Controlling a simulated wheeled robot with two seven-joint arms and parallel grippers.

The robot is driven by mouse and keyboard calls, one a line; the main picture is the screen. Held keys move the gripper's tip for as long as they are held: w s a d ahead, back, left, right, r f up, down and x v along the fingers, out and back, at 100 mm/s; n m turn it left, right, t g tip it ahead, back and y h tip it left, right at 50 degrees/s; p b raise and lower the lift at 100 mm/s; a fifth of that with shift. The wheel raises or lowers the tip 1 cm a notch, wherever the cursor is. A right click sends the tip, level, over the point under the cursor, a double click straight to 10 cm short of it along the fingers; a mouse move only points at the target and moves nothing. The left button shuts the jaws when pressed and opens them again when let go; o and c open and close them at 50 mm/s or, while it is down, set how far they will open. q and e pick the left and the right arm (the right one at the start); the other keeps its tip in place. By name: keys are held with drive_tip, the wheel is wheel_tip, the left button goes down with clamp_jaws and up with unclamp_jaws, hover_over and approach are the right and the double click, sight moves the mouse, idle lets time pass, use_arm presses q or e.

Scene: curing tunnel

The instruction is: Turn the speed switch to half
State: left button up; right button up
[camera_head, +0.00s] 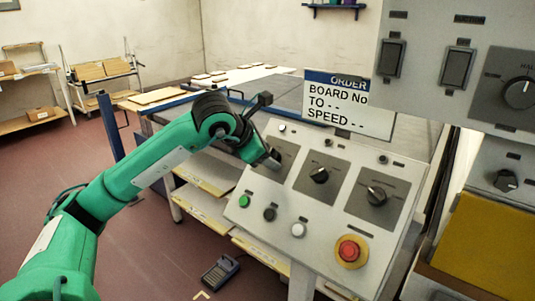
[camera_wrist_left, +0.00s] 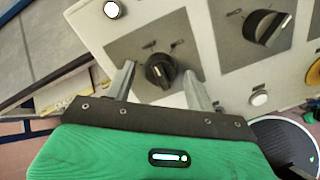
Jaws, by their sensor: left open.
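The sloped grey control panel (camera_head: 270,205) carries a row of black rotary switches on dark plates. The middle switch (camera_head: 319,175) and right switch (camera_head: 376,195) show in the head view; the left one is hidden behind my gripper. My left gripper (camera_head: 274,160) is at the left plate. The plate labels are too small to read, so I cannot tell which is the speed switch.
Green (camera_head: 244,201), black (camera_head: 269,214) and white (camera_head: 298,230) buttons and a red emergency stop (camera_head: 348,251) line the panel's lower part. An order sign (camera_head: 348,104) stands behind it. A wall-side box with rocker switches (camera_head: 457,66) and a knob (camera_head: 519,92) is at upper right.

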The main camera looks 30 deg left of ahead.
use_arm(q)
drive_tip(key=v, duration=1.3)
drive_tip(key=shift+s+b, duration=0.15)
drive_tip(key=shift+b, duration=0.25)
use_arm(e)
drive_tip(key=r, duration=0.1)
drive_tip(key=w+r, duration=0.1)
drive_tip(key=shift+a+r, duration=0.2)
drive_tip(key=shift+r, duration=0.15)
use_arm(q)
drive_tip(key=shift+r, duration=0.15)
use_arm(e)
drive_tip(key=shift+w, duration=0.15)
drive_tip(key=shift+a+f, duration=0.1)
drive_tip(key=shift+a, duration=0.05)
